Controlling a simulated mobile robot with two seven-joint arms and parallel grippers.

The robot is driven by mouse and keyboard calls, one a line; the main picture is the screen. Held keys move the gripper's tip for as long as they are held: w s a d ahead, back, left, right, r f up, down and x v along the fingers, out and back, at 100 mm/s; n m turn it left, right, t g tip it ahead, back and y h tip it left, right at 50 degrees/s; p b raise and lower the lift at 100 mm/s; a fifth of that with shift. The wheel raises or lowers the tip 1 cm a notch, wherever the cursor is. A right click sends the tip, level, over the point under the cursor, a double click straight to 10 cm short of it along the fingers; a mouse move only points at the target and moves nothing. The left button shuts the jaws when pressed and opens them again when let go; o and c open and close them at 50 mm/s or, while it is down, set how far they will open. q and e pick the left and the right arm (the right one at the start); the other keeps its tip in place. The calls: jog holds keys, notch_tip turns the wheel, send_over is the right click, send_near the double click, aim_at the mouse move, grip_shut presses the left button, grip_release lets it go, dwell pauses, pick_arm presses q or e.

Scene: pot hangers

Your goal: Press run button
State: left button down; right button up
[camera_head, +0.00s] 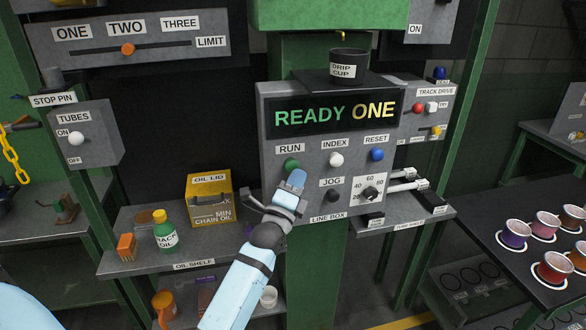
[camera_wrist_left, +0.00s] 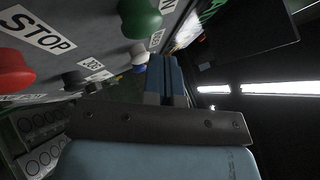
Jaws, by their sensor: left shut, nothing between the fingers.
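The green RUN button (camera_head: 291,164) is at the upper left of the grey line box (camera_head: 272,190), under its RUN label. It also shows in the left wrist view (camera_wrist_left: 140,17) at the top, above and left of my fingertips. My left gripper (camera_head: 297,178) is shut and empty, just below the RUN button in the head view. Its blue fingers also show in the left wrist view (camera_wrist_left: 166,64). I cannot tell whether they touch the panel. The red STOP button (camera_wrist_left: 14,68) shows only in the left wrist view. My right gripper is not in view.
The display (camera_head: 335,114) reads READY ONE. A white INDEX button (camera_head: 335,160), blue RESET button (camera_head: 376,155), black JOG button (camera_head: 333,196) and dial (camera_head: 371,195) share the panel. A drip cup (camera_head: 349,66) stands on top. The oil shelf (camera_head: 150,262) is to the left.

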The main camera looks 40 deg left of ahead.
pick_arm(q)
jog(key=shift+w, duration=0.1)
dwell(0.7)
jog(key=shift+w+a, duration=0.2)
jog(key=shift+a, duration=0.1)
